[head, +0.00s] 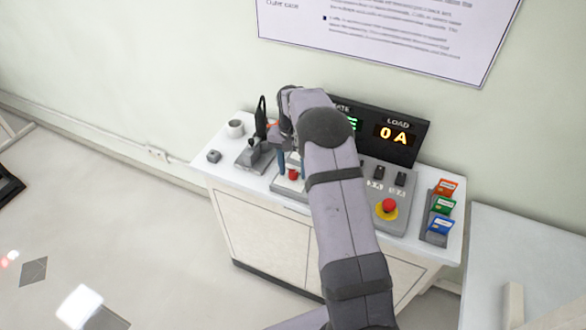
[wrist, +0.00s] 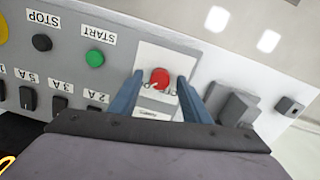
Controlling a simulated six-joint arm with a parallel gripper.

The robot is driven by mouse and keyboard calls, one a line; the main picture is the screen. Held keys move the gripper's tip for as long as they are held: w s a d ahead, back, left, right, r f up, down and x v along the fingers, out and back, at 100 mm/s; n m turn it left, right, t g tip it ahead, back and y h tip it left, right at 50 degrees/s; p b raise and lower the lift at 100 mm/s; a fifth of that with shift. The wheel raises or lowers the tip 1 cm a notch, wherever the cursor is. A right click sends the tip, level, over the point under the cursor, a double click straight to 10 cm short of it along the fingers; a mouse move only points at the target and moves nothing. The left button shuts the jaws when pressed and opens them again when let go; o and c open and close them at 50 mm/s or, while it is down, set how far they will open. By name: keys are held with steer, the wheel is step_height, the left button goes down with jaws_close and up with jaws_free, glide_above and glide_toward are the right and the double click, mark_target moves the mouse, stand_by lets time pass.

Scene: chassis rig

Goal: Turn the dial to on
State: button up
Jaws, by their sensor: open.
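A red dial (wrist: 160,79) sits on a white labelled plate on the grey control panel. In the wrist view it lies between the two blue fingers of my gripper (wrist: 157,88), which are apart, one on each side of it. I cannot tell whether they touch it. The plate's lettering is partly hidden, so the dial's setting is not readable. In the head view the red dial (head: 293,174) shows just beside the blue fingers of my gripper (head: 291,163), partly covered by my arm.
The wrist view shows a green START button (wrist: 95,58), a black STOP button (wrist: 42,42) and several black switches on the panel. In the head view, a red emergency button (head: 389,205), a card rack (head: 440,212), a display reading 0 A (head: 395,134) and a white cup (head: 235,128) stand nearby.

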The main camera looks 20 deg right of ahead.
mark_target(292, 172)
step_height(292, 172, up, 7)
steer(key=shift+w+b, duration=0.1)
steer(key=shift+b, duration=0.95)
steer(key=shift+r, duration=0.15)
steer(key=shift+s+a+r, duration=0.15)
steer(key=shift+s+a, duration=0.2)
steer(key=shift+s, duration=0.05)
steer(key=s+a+f+n, duration=0.1)
steer(key=s+a+n, duration=0.2)
steer(key=s, duration=1.2)
steer(key=s+a+f+n, duration=0.1)
steer(key=s+a+n, duration=0.3)
steer(key=s, duration=1.1)
steer(key=shift+a+f, duration=0.3)
steer(key=shift+a, duration=0.75)
